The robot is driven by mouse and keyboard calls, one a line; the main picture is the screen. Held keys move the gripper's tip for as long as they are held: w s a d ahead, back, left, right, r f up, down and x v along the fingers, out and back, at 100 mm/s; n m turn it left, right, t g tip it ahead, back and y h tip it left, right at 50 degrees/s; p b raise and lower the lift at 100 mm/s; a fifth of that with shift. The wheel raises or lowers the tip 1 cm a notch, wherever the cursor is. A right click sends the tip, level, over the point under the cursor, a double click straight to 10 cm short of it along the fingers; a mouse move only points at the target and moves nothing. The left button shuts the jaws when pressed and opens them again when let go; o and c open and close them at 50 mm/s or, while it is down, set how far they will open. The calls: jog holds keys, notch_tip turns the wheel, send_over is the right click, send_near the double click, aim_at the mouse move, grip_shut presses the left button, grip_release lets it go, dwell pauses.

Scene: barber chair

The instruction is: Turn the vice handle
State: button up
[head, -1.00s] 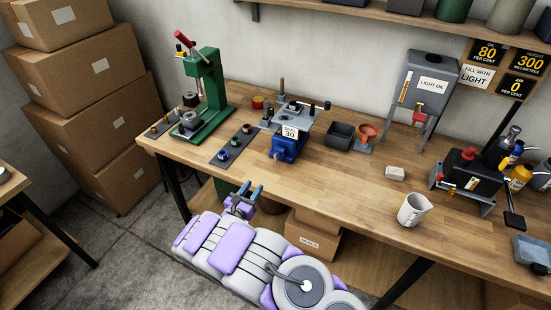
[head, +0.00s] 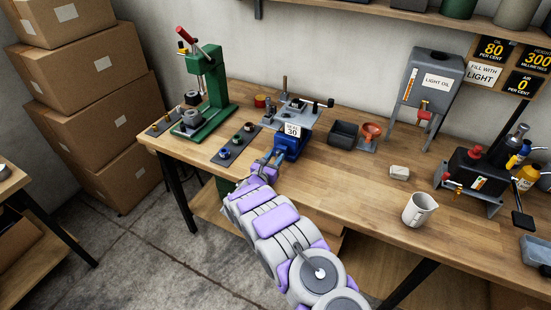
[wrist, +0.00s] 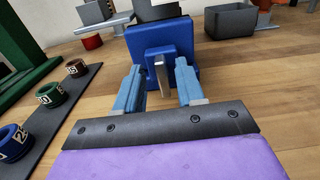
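The blue vice (head: 290,146) stands on the workbench near its front edge, with a plate marked 30 (head: 292,131) above it. In the wrist view the vice's blue front (wrist: 181,40) is straight ahead. The vice handle, a short grey bar (wrist: 161,74), stands upright at the middle of that front. My gripper (wrist: 158,82) is open, with one blue finger to the left of the bar and one to the right. Gaps show between the bar and both fingers. In the head view my gripper (head: 268,161) is just in front of the vice, and the handle is hard to make out there.
A dark strip with several numbered rings (head: 234,145) lies left of the vice, beside a green press (head: 207,90). A dark bin (head: 343,134) and red funnel (head: 371,131) stand to the right. A white mug (head: 419,209) is farther right.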

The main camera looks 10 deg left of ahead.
jog(key=shift+w+d, duration=0.2)
jog(key=shift+w, duration=0.25)
grip_shut()
